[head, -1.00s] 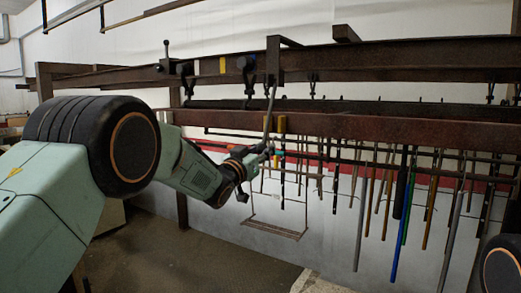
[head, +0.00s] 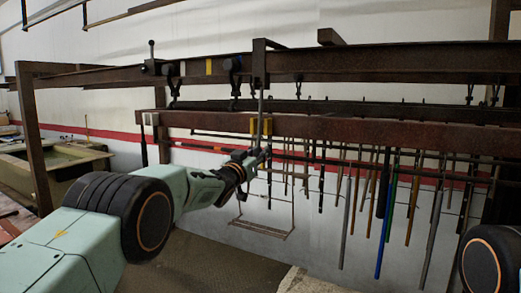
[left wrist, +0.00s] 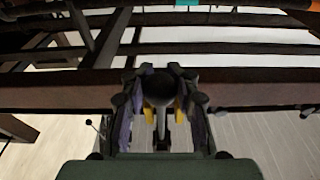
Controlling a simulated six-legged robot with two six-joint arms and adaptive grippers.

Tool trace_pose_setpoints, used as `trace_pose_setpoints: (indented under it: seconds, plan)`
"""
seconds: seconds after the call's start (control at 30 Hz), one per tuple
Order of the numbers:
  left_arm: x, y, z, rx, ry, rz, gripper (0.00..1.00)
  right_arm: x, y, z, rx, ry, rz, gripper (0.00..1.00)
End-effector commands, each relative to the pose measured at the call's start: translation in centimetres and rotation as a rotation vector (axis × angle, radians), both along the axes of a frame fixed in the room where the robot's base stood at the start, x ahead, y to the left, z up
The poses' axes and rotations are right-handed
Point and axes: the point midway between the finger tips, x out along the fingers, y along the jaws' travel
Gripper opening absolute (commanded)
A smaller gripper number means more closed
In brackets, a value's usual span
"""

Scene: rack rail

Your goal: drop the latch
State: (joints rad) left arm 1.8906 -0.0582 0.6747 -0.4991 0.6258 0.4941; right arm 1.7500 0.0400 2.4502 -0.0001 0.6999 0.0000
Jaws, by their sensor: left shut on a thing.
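My left gripper (head: 260,153) is at the lower end of a thin upright rod (head: 261,106) that hangs from a bracket on the rack's upper rail (head: 340,60). It is shut on the rod's end, as far as I can tell. In the left wrist view, a dark rounded end (left wrist: 158,88) sits between the fingers, with yellow pieces on both sides. A small upright lever with a ball knob (head: 151,48), possibly the latch, stands on the upper rail at left. My right gripper is not in view.
A lower brown rail (head: 370,130) crosses just behind the gripper. Several long rods and tubes (head: 386,212) hang to the right. A wire hanger with a flat bar (head: 261,229) hangs below the gripper. A greenish basin (head: 60,163) stands at the far left.

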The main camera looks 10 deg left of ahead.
Motion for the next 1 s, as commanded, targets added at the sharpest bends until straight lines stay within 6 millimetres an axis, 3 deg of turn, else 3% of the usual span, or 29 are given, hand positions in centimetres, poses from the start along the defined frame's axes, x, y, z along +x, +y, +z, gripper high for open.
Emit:
trace_pose_setpoints:
  seconds: [0.4,0.8,0.83,1.0]
  plan:
    - [1.6,-0.7,0.0,0.001,-0.002,-0.004,0.08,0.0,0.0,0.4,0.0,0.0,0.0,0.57]
    - [1.8,-0.6,0.1,-0.001,-0.004,0.002,0.08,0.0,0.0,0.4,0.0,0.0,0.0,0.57]
    - [1.8,-0.6,0.1,-0.001,-0.004,0.002,0.27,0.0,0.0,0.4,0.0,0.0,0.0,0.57]
    - [1.8,-0.6,0.1,-0.001,-0.004,0.002,0.41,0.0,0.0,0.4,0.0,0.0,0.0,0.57]
